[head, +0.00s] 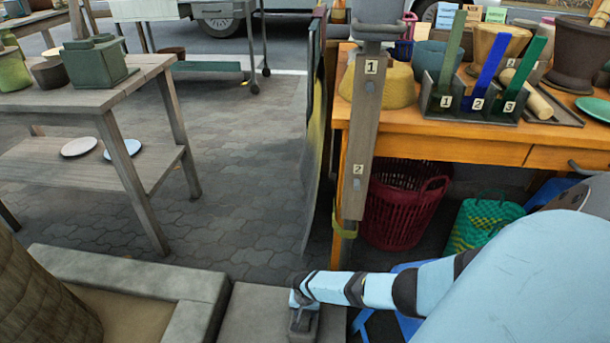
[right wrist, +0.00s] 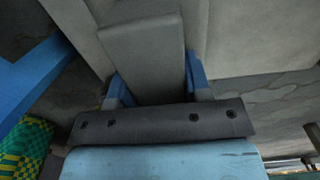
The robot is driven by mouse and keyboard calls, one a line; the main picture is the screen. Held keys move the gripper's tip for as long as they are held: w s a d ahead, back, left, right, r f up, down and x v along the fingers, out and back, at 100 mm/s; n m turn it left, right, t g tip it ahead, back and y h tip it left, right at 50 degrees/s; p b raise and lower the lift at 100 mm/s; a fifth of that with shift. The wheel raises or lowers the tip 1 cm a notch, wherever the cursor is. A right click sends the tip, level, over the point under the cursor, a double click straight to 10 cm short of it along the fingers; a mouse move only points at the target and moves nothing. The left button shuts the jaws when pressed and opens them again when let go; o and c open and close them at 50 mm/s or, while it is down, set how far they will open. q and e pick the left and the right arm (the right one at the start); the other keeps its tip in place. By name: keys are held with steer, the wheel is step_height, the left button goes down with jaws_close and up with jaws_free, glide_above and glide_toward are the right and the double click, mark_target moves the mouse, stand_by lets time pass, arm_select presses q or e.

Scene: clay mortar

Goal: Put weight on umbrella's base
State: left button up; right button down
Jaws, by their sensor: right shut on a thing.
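My right gripper (head: 302,306) is low at the bottom middle of the head view. It is shut on a dark grey block, which looks like the weight; the block (head: 303,322) shows just under the fingers. In the right wrist view the grey block (right wrist: 143,52) sits between the two blue fingers of the gripper (right wrist: 155,88). A flat grey slab (head: 250,318) lies under and beside the gripper; I cannot tell if the block touches it. I cannot clearly identify the umbrella or its base. My left gripper is not in view.
A grey stone border (head: 135,270) and a brown ridged object (head: 35,290) are at bottom left. An orange table (head: 440,145) with pots stands at right, a red basket (head: 400,205) beneath it. A wooden table (head: 70,95) stands left. The paving between the tables is clear.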

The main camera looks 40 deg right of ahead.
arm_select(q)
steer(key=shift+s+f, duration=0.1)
arm_select(e)
steer(key=c, duration=0.6)
jaws_free()
steer(key=shift+o, duration=0.2)
steer(key=shift+r, duration=0.1)
steer(key=shift+r, duration=0.25)
step_height(320, 180, up, 6)
steer(key=p, duration=0.5)
steer(key=shift+r, duration=0.2)
step_height(320, 180, up, 4)
steer(key=shift+r+p, duration=0.1)
steer(key=shift+p, duration=1.15)
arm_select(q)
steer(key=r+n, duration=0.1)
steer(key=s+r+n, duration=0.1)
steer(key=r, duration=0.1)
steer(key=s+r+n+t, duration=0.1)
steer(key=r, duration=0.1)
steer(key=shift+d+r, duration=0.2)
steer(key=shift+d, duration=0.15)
arm_select(e)
steer(key=shift+r, duration=0.45)
